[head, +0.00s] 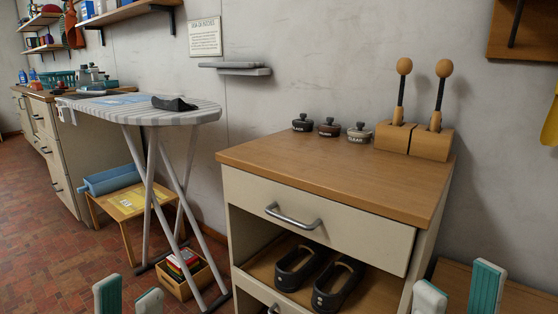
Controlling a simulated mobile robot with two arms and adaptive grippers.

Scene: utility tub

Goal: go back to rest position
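My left gripper (128,298) shows at the bottom left edge of the head view. Its two white and teal fingertips stand apart with nothing between them. My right gripper (458,291) shows at the bottom right edge, also with its fingertips apart and nothing seen between them. Both point upward in front of the wooden-topped cabinet (330,180), and neither appears to touch anything. The lower parts of both grippers are cut off by the frame. A pair of dark shoes (336,284) stands in the cabinet's open compartment, below the closed-looking top drawer (310,215).
On the cabinet top are three small round tins (329,128) and a wooden block with two knobbed handles (413,139). An ironing board (140,110) with a dark cloth item (174,103) stands left, above a low stool (130,203) and a box (187,272). Floor at the left is free.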

